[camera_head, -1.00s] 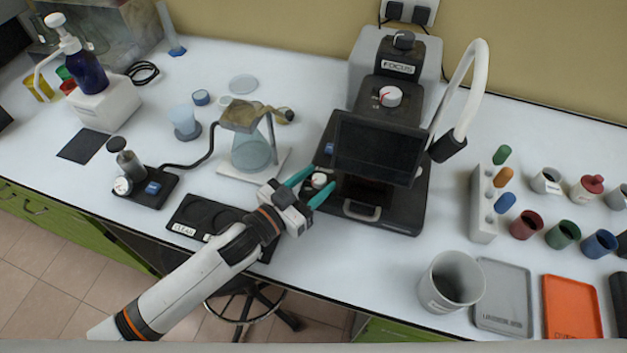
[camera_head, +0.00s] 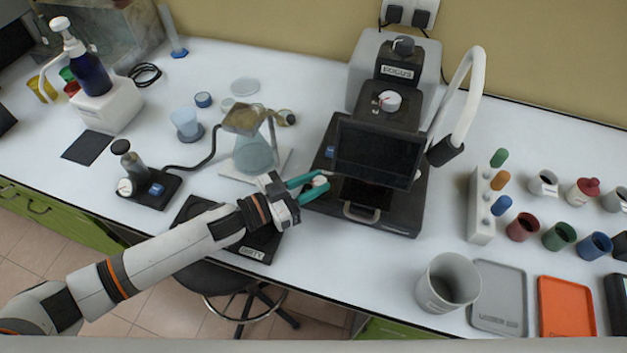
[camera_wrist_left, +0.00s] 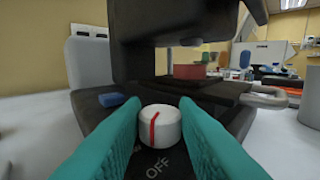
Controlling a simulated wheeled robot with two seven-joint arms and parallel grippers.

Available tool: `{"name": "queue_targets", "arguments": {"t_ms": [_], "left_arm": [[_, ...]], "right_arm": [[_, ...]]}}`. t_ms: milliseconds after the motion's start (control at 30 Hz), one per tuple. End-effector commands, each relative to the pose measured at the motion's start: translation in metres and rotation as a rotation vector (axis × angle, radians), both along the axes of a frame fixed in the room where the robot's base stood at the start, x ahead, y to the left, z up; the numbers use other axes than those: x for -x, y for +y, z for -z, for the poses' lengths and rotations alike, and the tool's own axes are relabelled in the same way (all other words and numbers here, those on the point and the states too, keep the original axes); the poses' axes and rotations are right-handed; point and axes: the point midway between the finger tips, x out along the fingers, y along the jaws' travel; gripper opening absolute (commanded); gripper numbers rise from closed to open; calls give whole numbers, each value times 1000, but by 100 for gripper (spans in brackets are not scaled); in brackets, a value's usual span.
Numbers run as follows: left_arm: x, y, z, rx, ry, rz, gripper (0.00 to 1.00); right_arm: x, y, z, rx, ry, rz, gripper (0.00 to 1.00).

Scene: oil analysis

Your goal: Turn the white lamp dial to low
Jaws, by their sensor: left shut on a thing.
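The white lamp dial (camera_wrist_left: 160,126) has a red pointer line and sits on the black base of the microscope-like device (camera_head: 385,160). An OFF label is on the base on the near side of the dial in the left wrist view. In the head view the dial (camera_head: 320,181) shows small between the teal fingertips. My left gripper (camera_head: 318,183) is shut on the dial, one finger on each side. The red line runs up the dial's side and across its top, slightly tilted. Other dial labels are hidden. My right gripper is not in view.
A second white dial (camera_head: 389,101) is higher on the device, below a FOCUS label. A dark screen (camera_head: 376,153) overhangs the base. A flask on a stand (camera_head: 254,150) is left of the gripper. A grey cup (camera_head: 447,284) stands at right front.

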Motion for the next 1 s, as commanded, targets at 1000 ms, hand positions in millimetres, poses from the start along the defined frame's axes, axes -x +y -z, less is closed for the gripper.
{"name": "queue_targets", "arguments": {"t_ms": [1000], "left_arm": [[-10,2,0,1,0,591,4]], "right_arm": [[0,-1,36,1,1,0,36]]}}
